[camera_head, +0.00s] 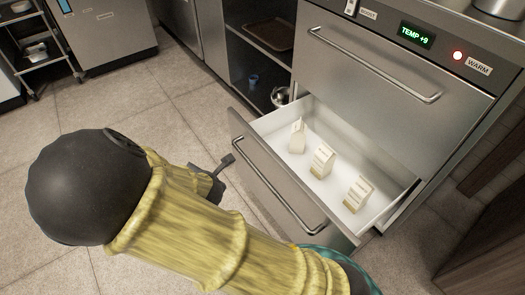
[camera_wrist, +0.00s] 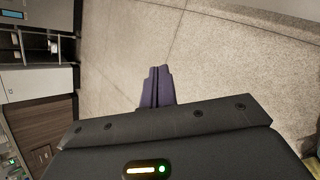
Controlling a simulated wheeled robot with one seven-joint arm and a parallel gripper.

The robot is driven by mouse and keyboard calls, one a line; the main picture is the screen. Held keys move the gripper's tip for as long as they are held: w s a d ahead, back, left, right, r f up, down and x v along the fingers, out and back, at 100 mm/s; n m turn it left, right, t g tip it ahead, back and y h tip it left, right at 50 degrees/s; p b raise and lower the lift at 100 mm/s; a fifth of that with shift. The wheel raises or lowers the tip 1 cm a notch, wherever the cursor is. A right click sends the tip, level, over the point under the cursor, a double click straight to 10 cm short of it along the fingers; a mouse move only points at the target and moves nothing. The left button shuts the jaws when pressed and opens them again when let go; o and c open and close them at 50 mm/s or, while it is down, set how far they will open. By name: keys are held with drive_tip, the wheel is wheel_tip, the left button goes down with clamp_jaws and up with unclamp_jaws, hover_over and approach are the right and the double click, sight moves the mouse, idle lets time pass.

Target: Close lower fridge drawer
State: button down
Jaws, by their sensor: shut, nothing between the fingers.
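The lower fridge drawer (camera_head: 278,128) is pulled open in the head view. Its metal front carries a long bar handle (camera_head: 277,184) and faces lower left. Three small cartons (camera_head: 321,160) stand inside its white tray. My gripper (camera_head: 228,160) is to the left of the drawer front, partly hidden behind my yellow-sleeved arm. In the wrist view, my gripper (camera_wrist: 157,72) has its dark fingers together and empty over the floor. The drawer is not clearly seen in that view. I cannot tell the exact gap between fingers and drawer front.
The upper drawer (camera_head: 390,75) is shut, with a handle and a lit temperature panel (camera_head: 416,35) above. Open shelves (camera_head: 262,60) with a tray and pots stand left of the fridge. A wheeled rack (camera_head: 40,50) is at far left. The tiled floor between is clear.

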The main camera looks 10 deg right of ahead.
drive_tip(key=s+d+r+m+g+p, duration=0.3)
drive_tip(key=s+d+r+m+p, duration=0.2)
drive_tip(key=d+r+m, duration=0.5)
drive_tip(key=s+d+r+m+g+h+p, duration=0.1)
drive_tip(key=s+d+r+m+g+p, duration=0.2)
drive_tip(key=d+r+m, duration=0.7)
drive_tip(key=s+r+m+p, duration=0.1)
drive_tip(key=s+m+p, duration=0.1)
drive_tip(key=m+p, duration=0.2)
drive_tip(key=shift+m, duration=1.8)
drive_tip(key=shift+w+d, duration=0.1)
